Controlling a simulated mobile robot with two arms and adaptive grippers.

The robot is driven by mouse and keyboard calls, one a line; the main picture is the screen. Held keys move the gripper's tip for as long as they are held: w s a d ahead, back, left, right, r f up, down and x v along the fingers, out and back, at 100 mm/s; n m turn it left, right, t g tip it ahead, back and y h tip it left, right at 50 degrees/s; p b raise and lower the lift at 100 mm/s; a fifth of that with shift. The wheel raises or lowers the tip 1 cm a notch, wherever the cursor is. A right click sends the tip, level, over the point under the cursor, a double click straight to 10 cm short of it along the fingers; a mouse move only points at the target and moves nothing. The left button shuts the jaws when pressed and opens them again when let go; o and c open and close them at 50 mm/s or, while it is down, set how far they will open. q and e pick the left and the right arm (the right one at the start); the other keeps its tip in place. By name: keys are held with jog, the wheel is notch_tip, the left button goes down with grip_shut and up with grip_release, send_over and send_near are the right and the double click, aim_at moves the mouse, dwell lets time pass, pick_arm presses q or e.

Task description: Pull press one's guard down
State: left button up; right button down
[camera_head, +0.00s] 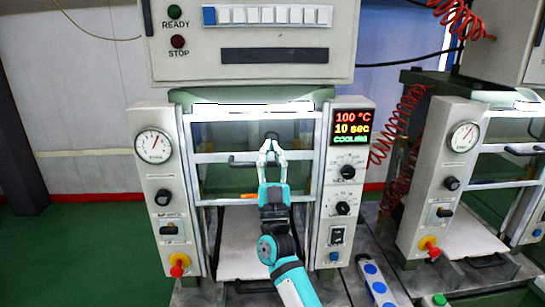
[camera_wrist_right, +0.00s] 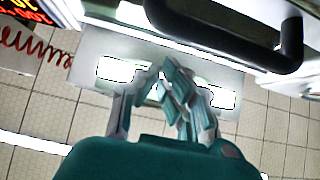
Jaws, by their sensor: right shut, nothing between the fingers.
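Press one stands in the middle of the head view. Its guard (camera_head: 220,157) is a pale frame with crossbars across the upper and middle opening; the space below its lowest bar is open. A black handle (camera_head: 238,161) is on the guard, partly hidden behind my right gripper (camera_head: 270,148). That gripper is shut and empty, with its fingertips in front of the handle's bar. In the right wrist view, the gripper (camera_wrist_right: 178,85) shows closed fingers, and the black handle (camera_wrist_right: 285,50) lies up and right of them, not between them. My left gripper is not in view.
The press's display (camera_head: 352,129) reads 100 °C, 10 sec, cooling. A gauge (camera_head: 153,146) and red knob (camera_head: 179,262) are on its left post. A second press (camera_head: 440,180) stands at right, with red coiled hoses (camera_head: 400,125) between. Green floor is clear at left.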

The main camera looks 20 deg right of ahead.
aim_at(271, 164)
notch_tip(271, 164, down, 3)
jog(key=shift+w+d+p, duration=0.15)
jog(key=shift+p, duration=0.15)
jog(key=shift+f, duration=0.15)
notch_tip(271, 164, down, 27)
jog(key=b, duration=2.2)
